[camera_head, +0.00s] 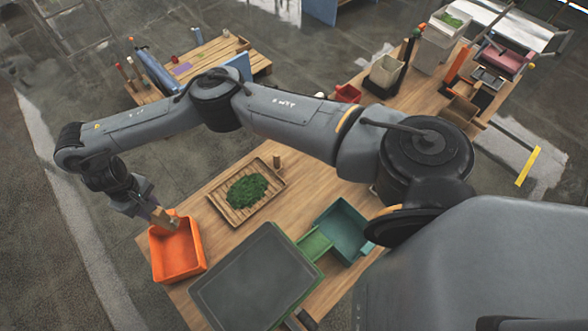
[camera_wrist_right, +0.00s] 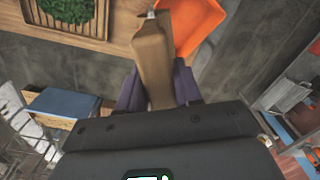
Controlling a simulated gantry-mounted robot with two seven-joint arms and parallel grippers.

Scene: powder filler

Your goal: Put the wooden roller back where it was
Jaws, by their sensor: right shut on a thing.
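My right gripper (camera_head: 150,208) is shut on a brown wooden piece (camera_head: 163,218), which looks like the wooden roller. In the right wrist view the wooden roller (camera_wrist_right: 152,60) sticks out from between the dark purple fingers (camera_wrist_right: 155,92) and has a small metal tip at its far end. The orange bin also shows beside the roller in the right wrist view (camera_wrist_right: 205,20). My left gripper is in neither view.
A wooden tray (camera_head: 222,214) with green leaves lies on the table. A small brown upright piece (camera_head: 277,161) stands by its back right corner. A dark flat panel (camera_head: 250,285) and a green open box (camera_head: 343,228) are nearer. A low pallet (camera_head: 200,52) stands behind.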

